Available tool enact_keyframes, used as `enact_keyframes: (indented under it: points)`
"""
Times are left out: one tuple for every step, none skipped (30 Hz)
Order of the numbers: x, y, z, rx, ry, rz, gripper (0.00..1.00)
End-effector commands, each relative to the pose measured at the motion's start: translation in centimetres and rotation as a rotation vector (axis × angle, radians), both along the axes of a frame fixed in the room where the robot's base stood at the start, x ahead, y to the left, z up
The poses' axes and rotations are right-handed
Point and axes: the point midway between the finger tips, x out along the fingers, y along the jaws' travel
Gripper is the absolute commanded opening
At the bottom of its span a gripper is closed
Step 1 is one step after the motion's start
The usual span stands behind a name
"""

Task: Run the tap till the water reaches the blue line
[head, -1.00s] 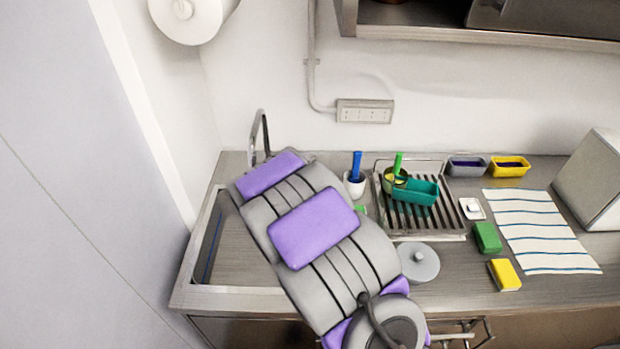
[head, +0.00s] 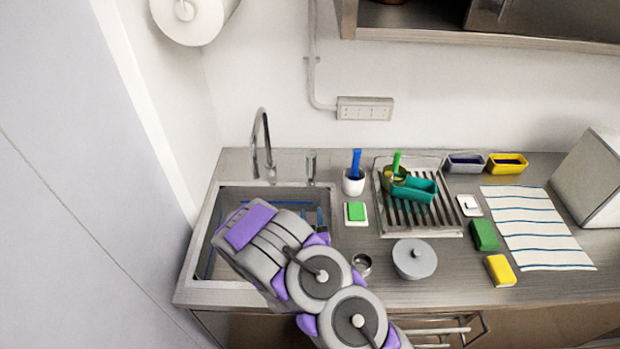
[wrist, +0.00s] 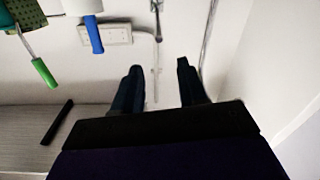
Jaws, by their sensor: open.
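No stream shows below the spout. In the wrist view my gripper (wrist: 158,82) is open, with nothing between its fingers.
Right of the sink are a green-and-white sponge (head: 356,212), a white cup (head: 353,183) with a blue-handled brush, a drying rack (head: 440,228) with a teal container (head: 415,190), and a grey lidded pot (head: 415,259). A wall socket (head: 364,109) is behind.

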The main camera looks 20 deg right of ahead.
Motion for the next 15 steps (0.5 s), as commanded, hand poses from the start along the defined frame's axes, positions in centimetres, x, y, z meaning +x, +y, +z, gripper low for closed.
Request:
enact_keyframes:
  points:
    - [0.5, -0.2, -0.2, 0.001, -0.004, -0.001, 0.42]
    - [0.8, -0.3, -0.2, 0.002, -0.003, -0.003, 0.42]
    - [1.2, -0.5, -0.2, 0.003, -0.004, -0.005, 0.42]
    - [1.5, -0.6, -0.2, 0.003, -0.005, -0.004, 0.42]
    - [1.9, -0.7, -0.2, 0.003, -0.006, -0.003, 0.42]
    - [2.4, -0.8, -0.2, 0.000, -0.006, -0.002, 0.42]
    - [2.6, -0.8, -0.3, -0.001, -0.003, -0.002, 0.42]
    - [2.6, -0.8, -0.4, 0.000, -0.003, -0.004, 0.42]
    - [2.8, -0.9, -0.5, 0.003, -0.002, -0.005, 0.42]
    - [3.0, -0.9, -0.5, 0.004, -0.002, -0.005, 0.42]
    - [3.1, -1.0, -0.4, 0.004, -0.002, -0.006, 0.42]
    - [3.3, -1.0, -0.4, 0.004, -0.002, -0.007, 0.42]
    - [3.4, -1.0, -0.5, 0.004, -0.002, -0.007, 0.42]
    - [3.5, -1.0, -0.5, 0.004, -0.001, -0.007, 0.42]
    - [3.7, -1.1, -0.5, 0.004, -0.001, -0.007, 0.42]
